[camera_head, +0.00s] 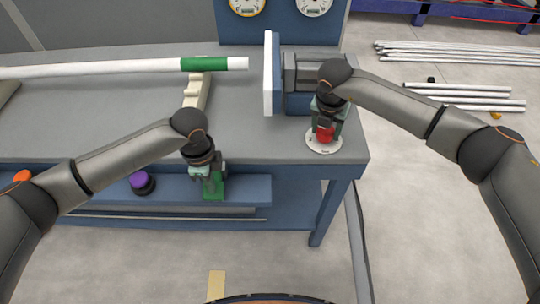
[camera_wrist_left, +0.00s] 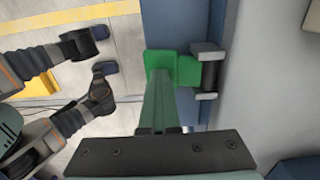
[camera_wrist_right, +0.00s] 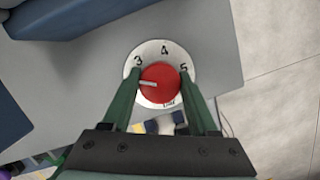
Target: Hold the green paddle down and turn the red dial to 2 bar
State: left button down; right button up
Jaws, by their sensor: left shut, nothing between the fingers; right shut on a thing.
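The green paddle (camera_head: 213,193) is at the front edge of the blue bench shelf; in the left wrist view (camera_wrist_left: 188,70) it sits beside a grey bracket. My left gripper (camera_head: 208,180) is shut and empty, its fingertips at the paddle and appearing to touch it. The red dial (camera_head: 324,134) sits on a white numbered plate (camera_head: 322,148) at the bench's right corner. My right gripper (camera_wrist_right: 163,95) is shut on the red dial, a finger on each side. In the right wrist view the dial's pale line points left, just below the 3; 4 and 5 also show. The 2 is hidden.
A white pipe (camera_head: 130,69) with a green band rests on a cream support (camera_head: 196,95). A grey clamp block (camera_head: 300,72) with a white plate stands near the dial. Two gauges are at the back. A purple knob (camera_head: 138,180) is left of the paddle. Pipes lie on the right floor.

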pick_arm(q)
jog(key=shift+s+f, duration=0.2)
jog(key=shift+f, duration=0.1)
pick_arm(e)
jog(key=shift+r+n+y, duration=0.1)
jog(key=shift+n+y, duration=0.2)
jog(key=shift+n, duration=1.1)
jog(key=shift+n+y, duration=0.3)
jog(key=shift+n, duration=0.9)
pick_arm(q)
jog(key=shift+w+r, duration=0.15)
jog(key=shift+r, duration=2.05)
pick_arm(e)
jog(key=o, duration=1.2)
jog(key=shift+w+v, duration=0.25)
jog(key=shift+v, duration=0.85)
jog(key=shift+w+v, duration=0.25)
jog(key=shift+v, duration=0.9)
jog(key=shift+w+v, duration=0.25)
jog(key=shift+v, duration=0.85)
jog(key=shift+r, duration=0.2)
